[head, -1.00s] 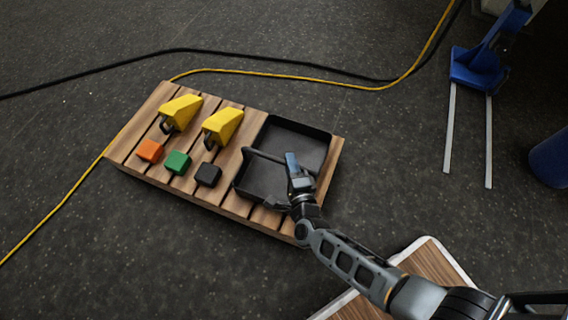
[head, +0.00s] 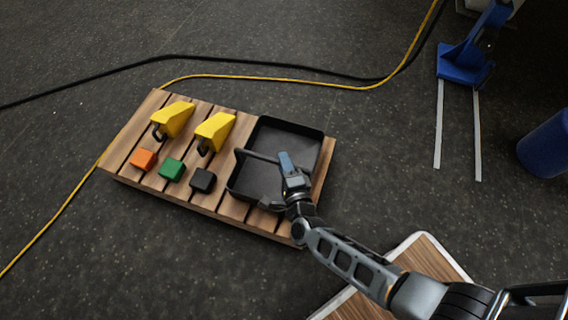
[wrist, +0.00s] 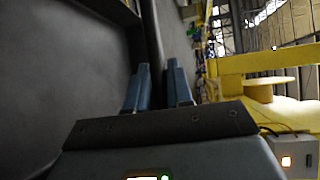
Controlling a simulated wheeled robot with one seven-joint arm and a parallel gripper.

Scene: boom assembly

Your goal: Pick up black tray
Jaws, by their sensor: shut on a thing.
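The black tray (head: 297,141) is a shallow rectangular tray with a raised bar handle, at the right end of the wooden pallet (head: 213,201). My gripper (head: 284,160) reaches over the tray and is shut on a part of it, seemingly the handle or rim. In the wrist view, the two blue fingers (wrist: 158,88) stand on either side of a dark upright edge, with the tray's dark surface (wrist: 65,75) on the left. The exact contact is partly hidden by the fingers. I cannot tell whether the tray is lifted off the slats.
Two yellow pieces (head: 173,119) and orange (head: 143,159), green (head: 172,169) and black (head: 202,180) blocks sit left of the tray. A yellow cable (head: 270,78) and a black cable (head: 120,67) cross the floor behind. A blue forked machine (head: 466,62) stands at the back right.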

